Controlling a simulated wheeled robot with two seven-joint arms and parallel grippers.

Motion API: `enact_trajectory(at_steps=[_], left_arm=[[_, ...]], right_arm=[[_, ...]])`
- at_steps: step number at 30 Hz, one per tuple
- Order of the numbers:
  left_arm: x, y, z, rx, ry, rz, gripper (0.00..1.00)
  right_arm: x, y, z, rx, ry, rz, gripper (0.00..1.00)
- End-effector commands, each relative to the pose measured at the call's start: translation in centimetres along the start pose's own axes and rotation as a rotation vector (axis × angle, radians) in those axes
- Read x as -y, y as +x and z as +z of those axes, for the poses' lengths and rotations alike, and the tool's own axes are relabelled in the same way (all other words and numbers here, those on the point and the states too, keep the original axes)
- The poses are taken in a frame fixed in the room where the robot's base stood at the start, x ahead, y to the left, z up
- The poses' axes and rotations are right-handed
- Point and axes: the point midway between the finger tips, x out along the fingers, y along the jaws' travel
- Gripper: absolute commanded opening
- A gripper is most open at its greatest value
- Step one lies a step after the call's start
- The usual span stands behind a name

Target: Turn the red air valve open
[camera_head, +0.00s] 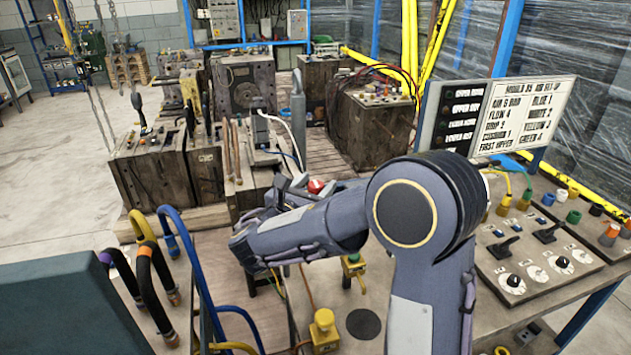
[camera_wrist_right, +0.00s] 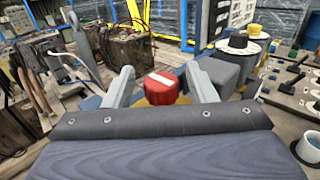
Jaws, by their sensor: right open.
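The red air valve (camera_wrist_right: 161,87) is a round red knob with a white bar on its top, set on a yellowish body. It sits between the two fingers of my right gripper (camera_wrist_right: 163,84) in the wrist view. The fingers stand apart on either side of it, and I cannot tell whether either touches it. In the head view a small part of the red knob (camera_head: 316,186) shows behind my right gripper (camera_head: 278,186); my arm hides the rest. My left gripper is not in view.
A control panel (camera_head: 535,255) with levers and dials lies to the right. A sign board (camera_head: 495,115) stands behind it. Wooden mould blocks (camera_head: 375,125) fill the back. Coloured hoses (camera_head: 185,265) rise at the left. A black-topped knob (camera_wrist_right: 238,42) stands right of the valve.

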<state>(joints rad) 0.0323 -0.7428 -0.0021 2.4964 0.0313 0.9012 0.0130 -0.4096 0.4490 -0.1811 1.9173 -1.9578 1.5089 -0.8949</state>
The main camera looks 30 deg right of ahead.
Motion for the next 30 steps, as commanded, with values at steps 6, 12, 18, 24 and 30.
enact_trajectory(at_steps=[6, 12, 18, 24, 30], left_arm=[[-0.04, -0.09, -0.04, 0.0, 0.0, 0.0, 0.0], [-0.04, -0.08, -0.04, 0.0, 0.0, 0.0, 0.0], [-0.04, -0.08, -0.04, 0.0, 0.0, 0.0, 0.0], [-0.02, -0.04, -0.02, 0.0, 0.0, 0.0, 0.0], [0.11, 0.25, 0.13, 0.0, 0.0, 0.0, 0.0]], right_arm=[[0.01, 0.65, -0.04, 0.0, 0.0, 0.001, 0.51], [0.0, 0.62, -0.05, 0.0, 0.0, 0.001, 0.43], [0.01, 0.61, -0.05, -0.001, 0.0, 0.001, 0.17], [0.01, 0.6, -0.06, -0.001, 0.0, 0.005, 0.08], [0.09, 0.6, -0.13, -0.001, 0.001, 0.051, 0.08]])
